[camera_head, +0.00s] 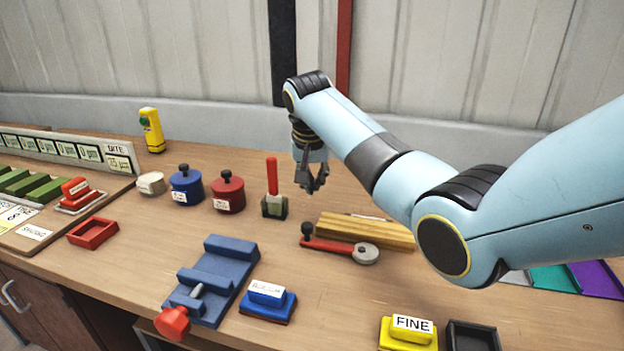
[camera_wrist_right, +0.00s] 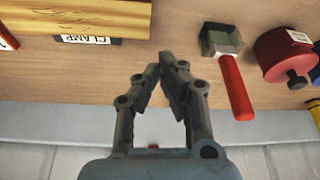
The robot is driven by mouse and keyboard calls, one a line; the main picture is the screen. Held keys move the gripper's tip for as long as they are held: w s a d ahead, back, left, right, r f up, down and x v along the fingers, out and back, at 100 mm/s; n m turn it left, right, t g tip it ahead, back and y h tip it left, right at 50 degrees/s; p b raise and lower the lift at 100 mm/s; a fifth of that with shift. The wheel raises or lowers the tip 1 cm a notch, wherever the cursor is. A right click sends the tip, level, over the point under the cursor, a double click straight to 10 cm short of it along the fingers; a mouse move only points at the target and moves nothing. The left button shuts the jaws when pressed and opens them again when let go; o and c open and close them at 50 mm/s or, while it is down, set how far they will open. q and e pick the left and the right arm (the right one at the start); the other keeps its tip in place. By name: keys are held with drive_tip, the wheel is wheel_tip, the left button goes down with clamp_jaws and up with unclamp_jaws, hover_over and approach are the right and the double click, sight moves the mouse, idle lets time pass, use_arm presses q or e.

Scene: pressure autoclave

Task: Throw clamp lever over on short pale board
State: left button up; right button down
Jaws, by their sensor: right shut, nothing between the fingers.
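The short pale board (camera_head: 365,230) lies on the bench right of centre, and part of it shows at the top left of the right wrist view (camera_wrist_right: 75,18). A red lever (camera_head: 335,246) with a black knob (camera_head: 307,229) at its left end and a grey round disc (camera_head: 365,254) at its right end lies along the board's near side. A white CLAMP label (camera_wrist_right: 82,39) is on the bench beside the board. My right gripper (camera_head: 311,190) points down above the bench, left of the board's far end, shut and empty. It also shows in the right wrist view (camera_wrist_right: 168,65). My left gripper is out of view.
An upright red handle on a dark green block (camera_head: 273,207) stands just left of my right gripper. Red (camera_head: 228,191) and blue (camera_head: 187,186) knobbed pots stand further left. A blue vise-like fixture (camera_head: 222,275) is in front. The wall (camera_head: 200,60) rises behind the bench.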

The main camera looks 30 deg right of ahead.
drive_tip(key=x, duration=0.7)
drive_tip(key=shift+s+b, duration=0.1)
drive_tip(key=shift+b, duration=0.3)
drive_tip(key=s+a+p, duration=0.2)
drive_tip(key=shift+s+a+r, duration=0.2)
drive_tip(key=shift+s+r, duration=0.1)
drive_tip(key=shift+s+a+f, duration=0.1)
drive_tip(key=shift+s+a, duration=0.15)
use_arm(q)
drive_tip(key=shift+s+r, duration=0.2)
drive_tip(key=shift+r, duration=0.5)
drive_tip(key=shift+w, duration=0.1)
